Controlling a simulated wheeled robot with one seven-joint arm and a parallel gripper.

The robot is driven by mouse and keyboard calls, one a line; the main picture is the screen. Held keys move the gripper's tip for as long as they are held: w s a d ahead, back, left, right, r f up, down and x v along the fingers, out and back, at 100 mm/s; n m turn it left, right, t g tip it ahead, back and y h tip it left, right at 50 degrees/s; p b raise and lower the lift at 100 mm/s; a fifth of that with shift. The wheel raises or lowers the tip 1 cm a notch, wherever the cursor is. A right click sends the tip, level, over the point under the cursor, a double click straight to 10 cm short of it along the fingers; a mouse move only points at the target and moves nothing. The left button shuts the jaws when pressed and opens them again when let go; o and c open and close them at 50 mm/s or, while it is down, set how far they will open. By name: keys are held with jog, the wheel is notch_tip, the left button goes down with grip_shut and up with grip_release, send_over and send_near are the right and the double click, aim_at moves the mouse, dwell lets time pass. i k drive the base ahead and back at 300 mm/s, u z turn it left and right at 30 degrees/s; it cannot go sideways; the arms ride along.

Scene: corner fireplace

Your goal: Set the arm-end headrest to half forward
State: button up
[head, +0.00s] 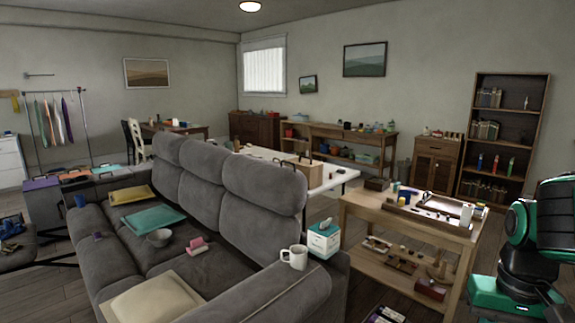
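A grey sofa (245,245) stands at the left and middle in the head view, its back running away from me. Three padded headrests top its back: the near one (264,187) beside the near armrest (285,295), a middle one (210,165) and a far one (172,150). All three look raised and roughly in line; I cannot tell their exact tilt. My green and black arm is folded at the right edge, well apart from the sofa. I cannot make out my gripper.
A wooden workbench (405,215) stands between sofa and arm; a white table (335,178) is behind the back.

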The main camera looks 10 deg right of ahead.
aim_at(282, 189)
jog(key=i, duration=1.25)
